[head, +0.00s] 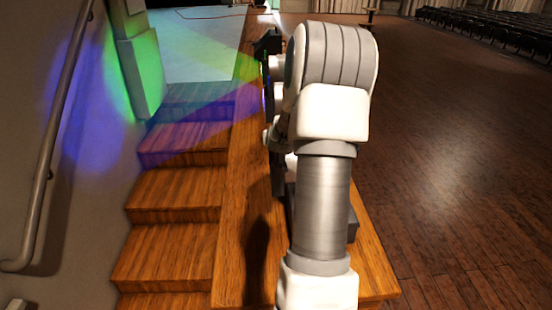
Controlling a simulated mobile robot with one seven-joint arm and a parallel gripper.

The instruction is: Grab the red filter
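I cannot make out a red filter in the head view. My arm rises through the middle and covers much of the wooden ledge behind it. Dark and pale parts (268,44) show along the arm's left side, above the ledge. I cannot tell whether they are lamps or parts of my arm. Coloured beams of green, blue and purple spread left from beside them. I cannot pick out my gripper or its fingertips.
Wooden steps (170,195) go up on the left towards a pale stage floor (205,45). A metal handrail (55,130) runs along the left wall. The wooden ledge (240,200) lies beside the steps. Open wooden floor (450,170) fills the right, with seat rows (500,30) behind.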

